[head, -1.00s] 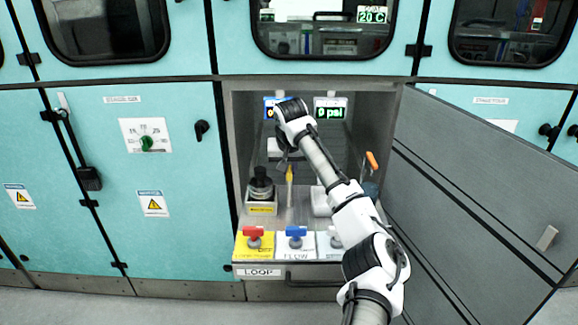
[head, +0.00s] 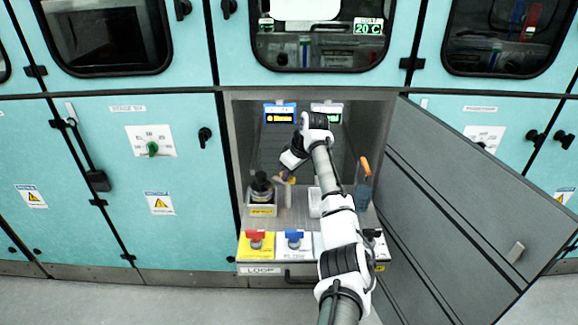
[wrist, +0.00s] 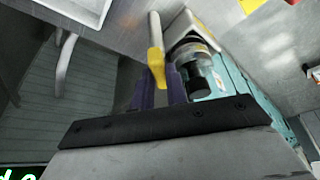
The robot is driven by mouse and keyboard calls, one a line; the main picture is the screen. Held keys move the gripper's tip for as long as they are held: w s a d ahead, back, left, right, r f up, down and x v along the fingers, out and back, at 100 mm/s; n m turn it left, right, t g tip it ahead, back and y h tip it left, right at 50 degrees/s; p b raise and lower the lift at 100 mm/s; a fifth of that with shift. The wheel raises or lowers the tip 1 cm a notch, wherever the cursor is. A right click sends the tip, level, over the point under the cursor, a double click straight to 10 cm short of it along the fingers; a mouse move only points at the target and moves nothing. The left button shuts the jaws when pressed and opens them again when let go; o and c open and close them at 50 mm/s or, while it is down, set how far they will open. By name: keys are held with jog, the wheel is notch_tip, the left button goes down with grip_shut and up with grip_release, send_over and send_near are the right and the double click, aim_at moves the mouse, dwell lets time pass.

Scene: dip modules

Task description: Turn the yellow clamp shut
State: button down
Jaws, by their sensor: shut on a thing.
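The yellow clamp (head: 291,180) stands at the middle of the open bay, mostly hidden by my wrist in the head view. In the wrist view its yellow handle (wrist: 156,62) reaches down between the purple fingers of my gripper (wrist: 160,92). My gripper (head: 286,177) is shut on the handle. A pale bar joins the handle's far end in the wrist view. How far the clamp is turned cannot be told.
A black-topped module (head: 261,187) stands close left of the clamp. Red (head: 256,236) and blue (head: 294,236) valve handles line the front edge. An orange-handled tool (head: 364,167) is at right, before the open grey door (head: 470,190).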

jog(key=n+g, duration=0.1)
jog(key=n, duration=0.2)
jog(key=shift+w+r+n+y+p, duration=0.1)
jog(key=shift+n+y+p, duration=0.3)
jog(key=shift+w+n+g+b, duration=0.15)
jog(key=shift+n+g, duration=0.3)
jog(key=shift+n, duration=0.5)
jog(key=shift+s+n+g+b, duration=0.15)
jog(key=shift+n+g, duration=0.3)
jog(key=shift+n, duration=0.5)
jog(key=shift+w, duration=0.1)
jog(key=c, duration=1.4)
grip_release()
